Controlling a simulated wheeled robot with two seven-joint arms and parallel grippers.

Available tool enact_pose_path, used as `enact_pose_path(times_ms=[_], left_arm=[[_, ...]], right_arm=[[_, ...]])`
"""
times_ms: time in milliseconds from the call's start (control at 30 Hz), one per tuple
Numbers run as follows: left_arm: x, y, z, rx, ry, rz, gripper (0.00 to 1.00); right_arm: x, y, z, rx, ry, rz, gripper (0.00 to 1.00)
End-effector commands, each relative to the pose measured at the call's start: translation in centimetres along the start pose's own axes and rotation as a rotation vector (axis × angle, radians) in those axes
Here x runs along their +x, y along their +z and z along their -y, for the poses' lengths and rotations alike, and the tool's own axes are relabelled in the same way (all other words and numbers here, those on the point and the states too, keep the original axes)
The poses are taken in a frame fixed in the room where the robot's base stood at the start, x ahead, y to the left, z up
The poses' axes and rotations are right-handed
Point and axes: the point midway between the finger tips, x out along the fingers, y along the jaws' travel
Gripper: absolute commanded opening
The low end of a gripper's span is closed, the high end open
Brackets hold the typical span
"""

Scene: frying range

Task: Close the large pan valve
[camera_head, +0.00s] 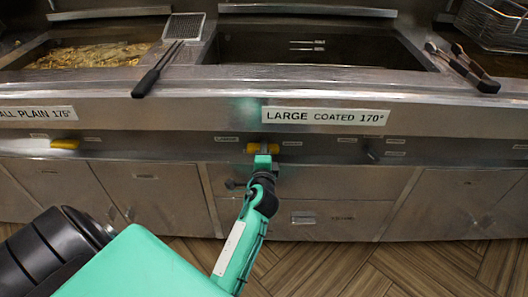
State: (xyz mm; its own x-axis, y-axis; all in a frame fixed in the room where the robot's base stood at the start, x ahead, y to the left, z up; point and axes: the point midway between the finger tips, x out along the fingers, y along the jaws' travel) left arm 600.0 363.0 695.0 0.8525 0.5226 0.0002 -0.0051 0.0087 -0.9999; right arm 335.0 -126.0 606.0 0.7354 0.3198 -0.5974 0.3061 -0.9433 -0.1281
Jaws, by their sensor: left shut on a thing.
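The large pan valve is a yellow handle (253,148) under the "LARGE COATED 170°" label on the fryer front, and it lies sideways. My left gripper (263,157) reaches up to it from below and is shut on it; the fingers hide the handle's middle. The large pan (310,45) is the dark, wide vat above. My right gripper does not show.
A second yellow handle (65,144) is at left under the "ALL PLAIN 175°" label. Tongs (462,66) and a wire basket (495,22) are at right. Cabinet doors (145,195) are below.

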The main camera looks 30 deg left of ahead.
Motion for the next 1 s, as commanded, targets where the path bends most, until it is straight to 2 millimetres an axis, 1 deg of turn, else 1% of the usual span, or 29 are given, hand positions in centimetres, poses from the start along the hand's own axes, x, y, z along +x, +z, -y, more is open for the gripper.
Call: enact_pose_path(times_ms=[533, 567, 600, 667, 1000], left_arm=[[-0.05, 0.01, -0.16, -0.027, 0.003, 0.0, 0.0], [-0.05, 0.01, -0.16, -0.027, 0.003, 0.0, 0.22], [-0.05, 0.01, -0.16, -0.027, 0.003, 0.0, 0.3], [-0.04, 0.01, -0.14, -0.026, 0.003, 0.0, 0.42], [0.02, 0.04, -0.02, -0.025, 0.001, 0.0, 0.42]], right_arm=[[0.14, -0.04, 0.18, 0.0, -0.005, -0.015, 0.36], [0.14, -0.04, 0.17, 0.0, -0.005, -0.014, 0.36], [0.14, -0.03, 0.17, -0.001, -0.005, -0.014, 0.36], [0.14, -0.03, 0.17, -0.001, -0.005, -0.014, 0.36], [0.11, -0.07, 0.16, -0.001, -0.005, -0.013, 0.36]])
